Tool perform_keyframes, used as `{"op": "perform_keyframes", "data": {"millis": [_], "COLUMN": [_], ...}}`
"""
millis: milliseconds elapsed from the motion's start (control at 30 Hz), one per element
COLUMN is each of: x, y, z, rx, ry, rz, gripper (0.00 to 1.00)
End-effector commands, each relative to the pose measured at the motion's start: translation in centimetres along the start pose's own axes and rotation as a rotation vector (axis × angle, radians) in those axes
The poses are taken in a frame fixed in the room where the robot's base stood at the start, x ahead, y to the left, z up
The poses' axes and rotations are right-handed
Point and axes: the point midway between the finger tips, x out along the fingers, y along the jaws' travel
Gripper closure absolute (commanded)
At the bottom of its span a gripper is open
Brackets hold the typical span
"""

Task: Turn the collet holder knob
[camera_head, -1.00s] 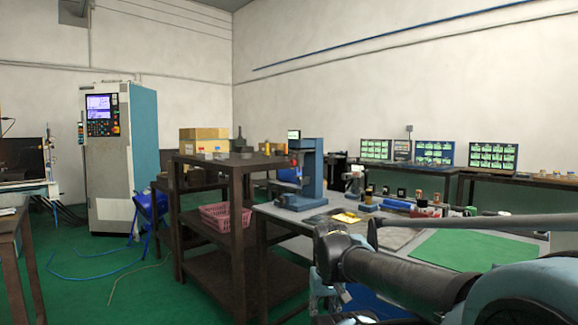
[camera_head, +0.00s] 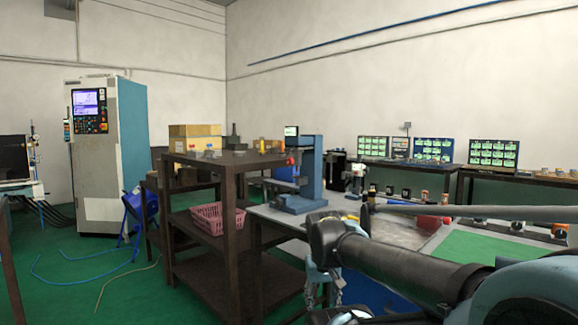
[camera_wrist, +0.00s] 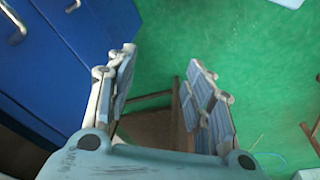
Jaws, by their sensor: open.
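My gripper (camera_wrist: 161,58) is open and empty in the wrist view, its two fingers spread above the green floor. In the head view my dark arm reaches over the grey worktable (camera_head: 274,215); only part of the gripper shows low in the picture. A blue upright machine (camera_head: 310,170) with a red part on its left side stands on the table. A small grey-and-dark device (camera_head: 357,178) stands to its right. I cannot tell which item is the collet holder or its knob. My arm hides part of the tabletop.
A brown shelf rack (camera_head: 228,180) with a pink basket (camera_head: 212,216) stands left of the table. Small items line the table's back edge, and a green mat (camera_head: 468,247) lies at right. A blue cabinet (camera_wrist: 60,62) is close to my gripper. Green floor (camera_head: 100,285) is open at left.

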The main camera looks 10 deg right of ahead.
Motion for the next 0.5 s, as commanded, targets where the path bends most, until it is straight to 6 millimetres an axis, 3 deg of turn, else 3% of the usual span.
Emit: {"op": "perform_keyframes", "data": {"millis": [267,500], "x": [-4.9,-9.1], "y": [3.3,4.9], "z": [-7.7,-16.0], "rx": [0.095,0.199], "ry": [0.027,0.12], "rz": [0.227,0.427], "gripper": [0.52,0.52]}}
